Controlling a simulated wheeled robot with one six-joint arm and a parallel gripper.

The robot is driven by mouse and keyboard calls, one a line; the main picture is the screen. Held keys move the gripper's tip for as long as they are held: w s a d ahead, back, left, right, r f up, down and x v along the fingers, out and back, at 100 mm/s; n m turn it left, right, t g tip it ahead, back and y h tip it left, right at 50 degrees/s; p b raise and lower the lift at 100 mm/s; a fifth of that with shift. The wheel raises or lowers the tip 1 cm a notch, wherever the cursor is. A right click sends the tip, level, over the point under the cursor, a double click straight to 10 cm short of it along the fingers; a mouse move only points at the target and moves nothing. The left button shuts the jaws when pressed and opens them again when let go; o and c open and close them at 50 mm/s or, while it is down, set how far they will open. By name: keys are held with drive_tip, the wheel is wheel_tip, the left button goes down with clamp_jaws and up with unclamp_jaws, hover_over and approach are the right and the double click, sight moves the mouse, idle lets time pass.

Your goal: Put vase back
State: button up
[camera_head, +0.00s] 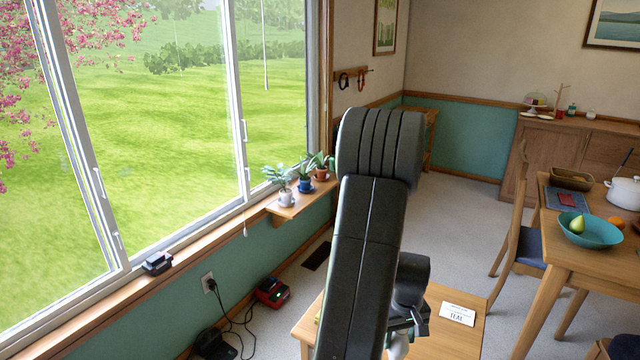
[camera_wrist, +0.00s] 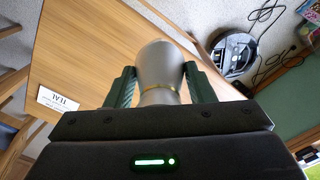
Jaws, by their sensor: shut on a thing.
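My gripper (camera_wrist: 158,72) is shut on a pale grey vase (camera_wrist: 160,78) with a thin gold band, one finger on each side of it. In the head view my arm hides most of my gripper (camera_head: 405,322), and only a small pale part of the vase (camera_head: 397,347) shows below it. The vase is over or on a small wooden table (camera_head: 465,345); I cannot tell whether it touches the top. A white card (camera_head: 458,314) reading "TEAL" lies on this table, and it also shows in the wrist view (camera_wrist: 60,101).
A window shelf (camera_head: 300,205) holds several potted plants. A dark round device (camera_wrist: 233,55) stands on the floor beside the small table. A red device (camera_head: 272,292) and cables lie by the wall. A dining table (camera_head: 560,258) with a teal bowl (camera_head: 590,231) stands right.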

drive_tip(key=w+a+f, duration=0.1)
drive_tip(key=w+a, duration=0.2)
drive_tip(key=a, duration=0.3)
drive_tip(key=w+a+f+m, duration=0.1)
drive_tip(key=w+a+f, duration=0.1)
drive_tip(key=w+a, duration=0.2)
drive_tip(key=w+a+f+m, duration=0.1)
drive_tip(key=w+a, duration=0.2)
drive_tip(key=a, duration=0.6)
drive_tip(key=shift+w+a+f, duration=0.2)
drive_tip(key=shift+a+f, duration=0.05)
drive_tip(key=shift+f, duration=0.1)
